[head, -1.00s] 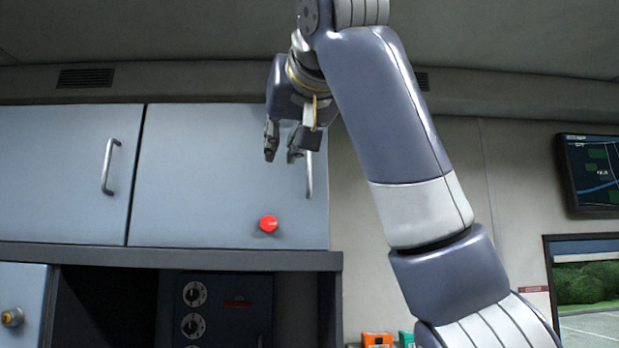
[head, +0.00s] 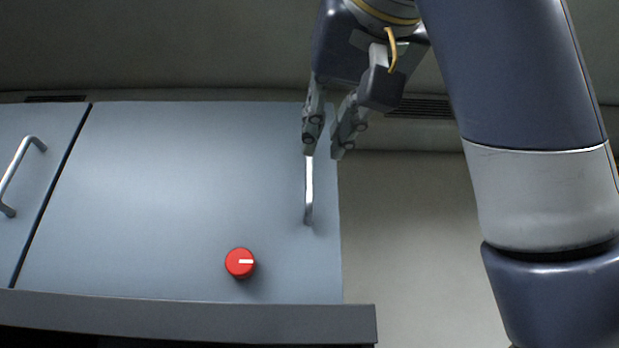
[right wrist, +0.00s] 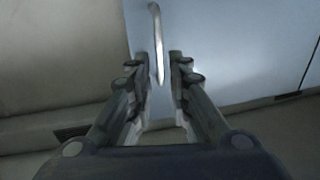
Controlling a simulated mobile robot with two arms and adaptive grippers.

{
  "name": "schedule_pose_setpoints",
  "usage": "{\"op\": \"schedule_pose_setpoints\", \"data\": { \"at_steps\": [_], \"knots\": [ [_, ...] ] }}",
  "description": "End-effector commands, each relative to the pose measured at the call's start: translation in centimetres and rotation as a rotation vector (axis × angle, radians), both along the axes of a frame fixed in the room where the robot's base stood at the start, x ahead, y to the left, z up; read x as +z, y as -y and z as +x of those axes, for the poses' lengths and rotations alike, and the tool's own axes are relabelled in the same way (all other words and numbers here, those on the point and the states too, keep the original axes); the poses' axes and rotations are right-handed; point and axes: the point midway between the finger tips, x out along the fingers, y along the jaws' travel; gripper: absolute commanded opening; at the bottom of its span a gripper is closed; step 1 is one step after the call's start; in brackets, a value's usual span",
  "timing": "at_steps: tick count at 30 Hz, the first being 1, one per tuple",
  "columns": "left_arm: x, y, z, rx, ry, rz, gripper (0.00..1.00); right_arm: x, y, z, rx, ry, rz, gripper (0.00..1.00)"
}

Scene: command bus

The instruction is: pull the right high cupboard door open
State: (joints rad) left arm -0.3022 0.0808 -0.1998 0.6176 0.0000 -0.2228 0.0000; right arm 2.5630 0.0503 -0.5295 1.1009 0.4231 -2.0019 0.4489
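The right high cupboard door (head: 170,190) is a pale blue panel, shut flush in the head view. Its upright metal handle (head: 309,190) is near the door's right edge. My right gripper (head: 325,152) is open at the handle's upper end, fingers pointing down, and hides the handle's top. In the right wrist view the handle (right wrist: 157,45) runs up between and beyond the two open fingertips (right wrist: 162,62); I cannot tell if either finger touches it. My left gripper is not in view.
A red knob (head: 239,263) with a white mark sits low on the same door. The neighbouring door's handle (head: 20,175) is at the left. A dark ledge (head: 190,316) runs below the doors. Bare wall (head: 420,230) lies right of the cupboard.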

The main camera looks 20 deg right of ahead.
Motion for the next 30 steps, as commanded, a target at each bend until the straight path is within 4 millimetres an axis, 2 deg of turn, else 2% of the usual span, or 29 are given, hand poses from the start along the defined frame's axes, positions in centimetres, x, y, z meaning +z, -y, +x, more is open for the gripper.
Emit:
{"op": "schedule_pose_setpoints", "data": {
  "at_steps": [3, 8, 15, 20, 30],
  "knots": [
    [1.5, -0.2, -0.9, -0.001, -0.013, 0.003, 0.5, 0.4, 0.2, 1.9, -0.001, -0.003, 0.001, 0.18],
    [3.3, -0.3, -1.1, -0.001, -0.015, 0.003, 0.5, 0.5, 0.4, 4.3, 0.0, -0.004, 0.001, 0.18],
    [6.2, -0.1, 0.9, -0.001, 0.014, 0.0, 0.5, 0.5, 0.6, 7.3, 0.001, -0.003, 0.001, 0.18],
    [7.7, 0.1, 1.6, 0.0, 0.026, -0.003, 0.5, 0.5, 0.7, 8.5, 0.001, -0.002, -0.001, 0.18],
    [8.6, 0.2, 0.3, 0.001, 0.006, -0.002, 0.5, 0.1, 0.8, 9.5, 0.0, -0.001, 0.001, 0.18]
  ]
}}
